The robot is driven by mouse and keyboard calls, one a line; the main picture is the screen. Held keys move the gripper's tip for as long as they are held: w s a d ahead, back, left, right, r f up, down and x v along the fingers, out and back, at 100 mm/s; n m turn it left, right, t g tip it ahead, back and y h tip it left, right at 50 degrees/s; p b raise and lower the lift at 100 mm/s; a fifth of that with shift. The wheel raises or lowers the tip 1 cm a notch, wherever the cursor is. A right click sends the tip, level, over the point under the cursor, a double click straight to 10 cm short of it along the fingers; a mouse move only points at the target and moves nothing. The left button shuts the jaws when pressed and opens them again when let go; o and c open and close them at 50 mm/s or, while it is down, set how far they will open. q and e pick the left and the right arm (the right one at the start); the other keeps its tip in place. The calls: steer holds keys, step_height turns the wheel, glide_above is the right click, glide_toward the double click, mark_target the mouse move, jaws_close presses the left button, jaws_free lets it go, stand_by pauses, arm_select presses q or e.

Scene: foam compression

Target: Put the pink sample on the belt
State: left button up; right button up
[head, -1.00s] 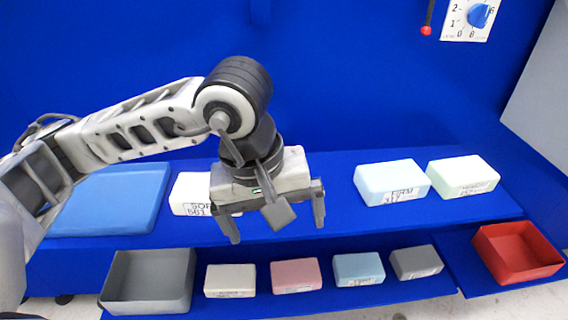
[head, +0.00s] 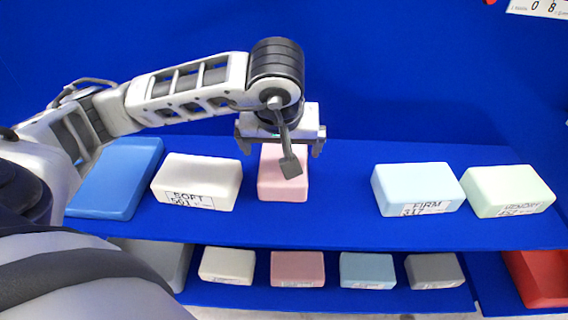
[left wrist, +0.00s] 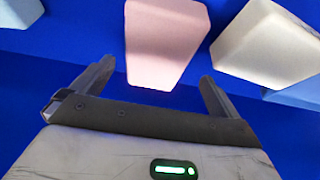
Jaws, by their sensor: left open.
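A pink block (head: 283,185) sits on the upper blue shelf, right of the white block marked SOFT; its upper back is partly hidden by my gripper. My left gripper (head: 281,150) is open and empty above the back of this block. In the left wrist view the pink block (left wrist: 160,35) lies just beyond the two spread fingers, roughly between them, with no contact visible. A smaller pink block (head: 297,268) sits on the lower shelf. I cannot tell which surface is the belt. My right gripper is not in view.
The SOFT block (head: 198,183) is close on the left. A blue pad (head: 118,180) lies further left. The pale blue FIRM block (head: 417,190) and a pale green block (head: 507,190) stand right, beyond a clear stretch. A red tray (head: 540,278) is at lower right.

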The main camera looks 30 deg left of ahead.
arm_select(q)
steer(key=x, duration=0.5)
steer(key=shift+w+f+p, duration=0.25)
steer(key=shift+w+p, duration=0.1)
steer(key=shift+w, duration=0.05)
steer(key=shift+c, duration=0.3)
steer(key=c, duration=0.8)
